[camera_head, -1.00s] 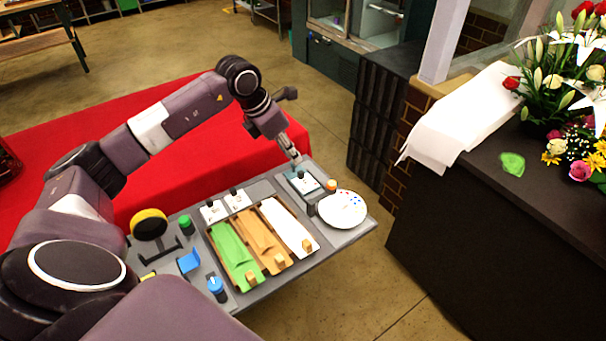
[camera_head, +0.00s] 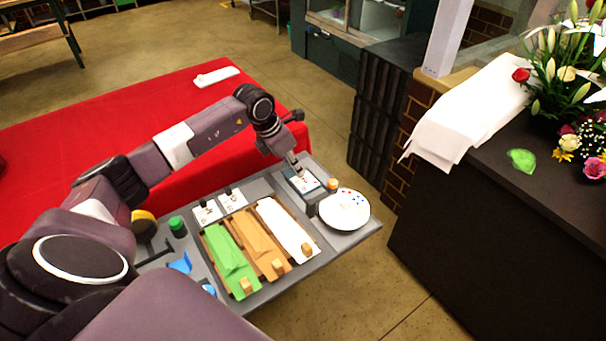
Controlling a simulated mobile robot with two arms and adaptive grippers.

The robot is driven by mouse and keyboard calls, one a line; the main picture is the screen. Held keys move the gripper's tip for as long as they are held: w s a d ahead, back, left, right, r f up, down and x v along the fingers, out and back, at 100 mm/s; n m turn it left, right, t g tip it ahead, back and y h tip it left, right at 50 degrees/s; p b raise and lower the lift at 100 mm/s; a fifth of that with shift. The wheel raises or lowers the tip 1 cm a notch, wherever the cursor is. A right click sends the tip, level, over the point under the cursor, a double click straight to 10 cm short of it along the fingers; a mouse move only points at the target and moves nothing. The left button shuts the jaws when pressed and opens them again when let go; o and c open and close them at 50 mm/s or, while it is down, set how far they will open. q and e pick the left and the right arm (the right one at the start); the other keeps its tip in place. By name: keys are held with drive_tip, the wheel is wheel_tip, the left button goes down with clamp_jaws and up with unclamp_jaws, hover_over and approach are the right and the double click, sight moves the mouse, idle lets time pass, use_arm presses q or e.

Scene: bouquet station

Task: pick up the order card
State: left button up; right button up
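A small white card with a bluish edge and dark marks (camera_head: 306,183) lies in a holder at the tray's far right end. Two other white cards, (camera_head: 207,212) and (camera_head: 233,201), stand behind the colored strips; which one is the order card cannot be read for certain. My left gripper (camera_head: 298,172) points down at the card at the far end, its tips at or just above the card's back edge. The fingers are too small to show whether they are open or touching it. My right gripper is out of view.
The grey tray (camera_head: 345,238) also holds green, orange and white strips (camera_head: 286,228), a white round dish (camera_head: 344,210), an orange-capped item (camera_head: 333,184) and a green-capped jar (camera_head: 177,226). A red-covered table (camera_head: 120,110) lies behind. A dark counter (camera_head: 490,230) with flowers stands right.

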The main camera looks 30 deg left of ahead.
use_arm(q)
drive_tip(key=shift+w+f, duration=0.2)
drive_tip(key=shift+f, duration=0.45)
clamp_jaws()
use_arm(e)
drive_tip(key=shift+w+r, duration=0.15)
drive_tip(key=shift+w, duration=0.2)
use_arm(q)
drive_tip(key=shift+r, duration=0.15)
